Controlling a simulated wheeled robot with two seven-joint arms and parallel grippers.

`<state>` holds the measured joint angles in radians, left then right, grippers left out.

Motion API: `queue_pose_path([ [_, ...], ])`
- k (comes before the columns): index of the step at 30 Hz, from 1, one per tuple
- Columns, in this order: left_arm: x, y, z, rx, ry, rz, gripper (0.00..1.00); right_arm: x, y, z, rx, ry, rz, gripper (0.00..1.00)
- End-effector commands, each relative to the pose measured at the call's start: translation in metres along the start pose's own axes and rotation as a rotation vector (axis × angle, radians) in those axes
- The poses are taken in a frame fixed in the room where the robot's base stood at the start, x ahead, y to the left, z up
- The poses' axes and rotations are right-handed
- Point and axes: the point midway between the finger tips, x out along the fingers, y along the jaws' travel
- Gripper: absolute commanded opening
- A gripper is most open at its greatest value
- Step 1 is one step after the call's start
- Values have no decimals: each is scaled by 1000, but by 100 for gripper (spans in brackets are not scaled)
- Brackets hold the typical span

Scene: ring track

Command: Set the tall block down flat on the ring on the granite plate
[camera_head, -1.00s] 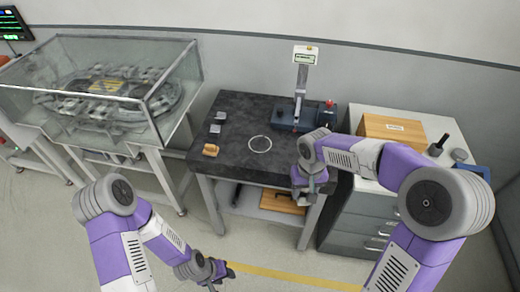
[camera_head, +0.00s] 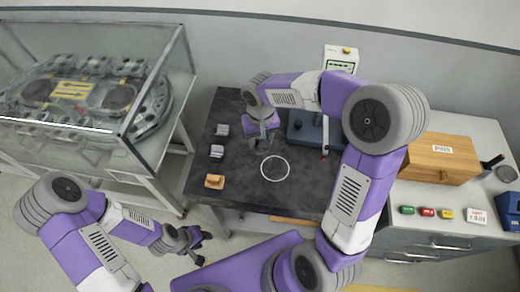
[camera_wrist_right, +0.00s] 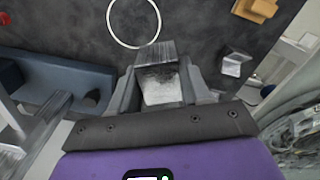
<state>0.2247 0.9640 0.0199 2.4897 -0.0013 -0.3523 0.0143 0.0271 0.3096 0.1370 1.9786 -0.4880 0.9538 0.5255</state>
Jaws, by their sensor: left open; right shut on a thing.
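The dark granite plate (camera_head: 243,192) carries a thin white ring (camera_head: 275,168), also seen in the right wrist view (camera_wrist_right: 134,22). My right gripper (camera_head: 263,142) is over the plate, just behind the ring. It is shut on a grey metal block (camera_wrist_right: 160,80), which shows between the fingers in the right wrist view. In that view the ring lies beyond the block, to the upper left. The arm hides most of the block in the head view, and I cannot tell its height above the plate. My left gripper (camera_head: 192,243) is open and empty, low in front of the bench.
Two small metal blocks (camera_head: 217,151) and an orange-brown block (camera_head: 214,182) stand at the plate's left. A blue-grey instrument (camera_head: 305,130) stands behind and right of the ring. A glass case (camera_head: 120,130) is left; drawers with a wooden box (camera_head: 438,158) are right.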

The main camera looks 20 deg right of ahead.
Motion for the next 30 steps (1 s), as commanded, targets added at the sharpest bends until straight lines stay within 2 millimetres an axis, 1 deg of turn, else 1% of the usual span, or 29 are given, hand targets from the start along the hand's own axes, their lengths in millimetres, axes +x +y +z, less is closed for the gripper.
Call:
queue_pose_path([
  [1, 9, -3, 0, 0, -2, 0, 43, 4, 11, 6, 81, 4, 3, 0],
  [3, 15, -6, 0, 0, -2, 0, 43, 7, 24, 16, 200, 4, 3, 0],
  [6, 21, -8, 0, 0, -3, 0, 43, 10, 37, 27, 340, 2, 0, 0],
  [8, 24, -9, 0, 0, -3, 0, 43, 13, 41, 31, 396, 2, -1, 0],
  [9, 26, -10, 0, 0, -3, 0, 43, 18, 43, 33, 419, 0, -2, 0],
  [16, 34, -13, -1, 0, -2, 0, 43, 58, 44, 34, 437, -3, -2, 0],
  [18, 36, -14, -1, 0, -2, 0, 43, 66, 44, 34, 436, -3, -2, 0],
  [23, 38, -14, -1, 0, -2, 0, 43, 76, 44, 34, 436, -1, -2, 0],
  [25, 39, -15, -1, 0, -2, 0, 43, 82, 44, 34, 436, -2, -2, 0],
  [30, 46, -17, -1, 0, -2, 0, 43, 106, 44, 34, 434, -3, -1, 0],
])
